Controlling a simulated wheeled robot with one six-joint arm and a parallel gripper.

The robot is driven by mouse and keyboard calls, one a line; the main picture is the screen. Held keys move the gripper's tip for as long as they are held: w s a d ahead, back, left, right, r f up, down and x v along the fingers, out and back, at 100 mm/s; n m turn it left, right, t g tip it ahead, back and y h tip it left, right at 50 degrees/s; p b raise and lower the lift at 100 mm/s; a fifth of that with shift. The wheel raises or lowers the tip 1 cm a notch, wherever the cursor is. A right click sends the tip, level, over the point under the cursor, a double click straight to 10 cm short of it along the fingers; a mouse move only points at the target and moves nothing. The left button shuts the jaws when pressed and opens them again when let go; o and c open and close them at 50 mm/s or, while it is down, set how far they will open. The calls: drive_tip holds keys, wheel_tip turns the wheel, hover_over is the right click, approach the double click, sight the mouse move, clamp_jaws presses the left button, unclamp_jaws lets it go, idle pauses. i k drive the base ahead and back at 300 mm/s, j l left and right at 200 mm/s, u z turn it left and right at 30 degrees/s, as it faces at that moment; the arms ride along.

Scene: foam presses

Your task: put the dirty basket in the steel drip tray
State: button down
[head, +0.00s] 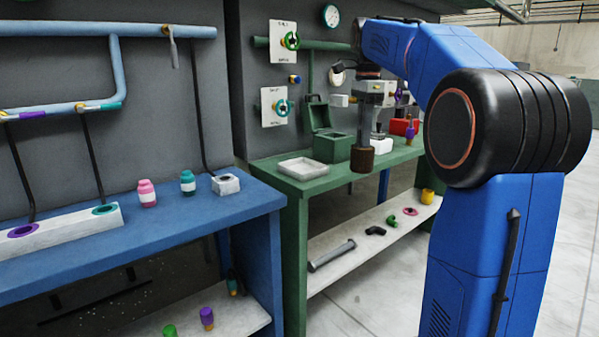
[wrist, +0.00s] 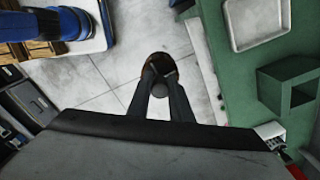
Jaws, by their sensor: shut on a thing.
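The dirty basket (head: 362,161), a dark brown cylinder, is in my gripper. It hangs in the air near the green bench's front edge, to the right of the tray. In the wrist view the basket (wrist: 159,66) shows between my two dark fingers, with bare floor beneath. My gripper (wrist: 160,75) is shut on it. The steel drip tray (head: 303,168), pale, shallow and rectangular, lies at the left end of the green bench. It looks empty. In the wrist view the tray (wrist: 234,34) is at the upper right, apart from the basket.
A blue bench (head: 200,215) stands left. A lower shelf holds several parts.

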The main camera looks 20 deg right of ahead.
sight(303, 171)
drive_tip(key=i+j, duration=0.25)
drive_tip(key=i, duration=0.15)
drive_tip(key=i+j, duration=0.2)
drive_tip(key=i, duration=0.25)
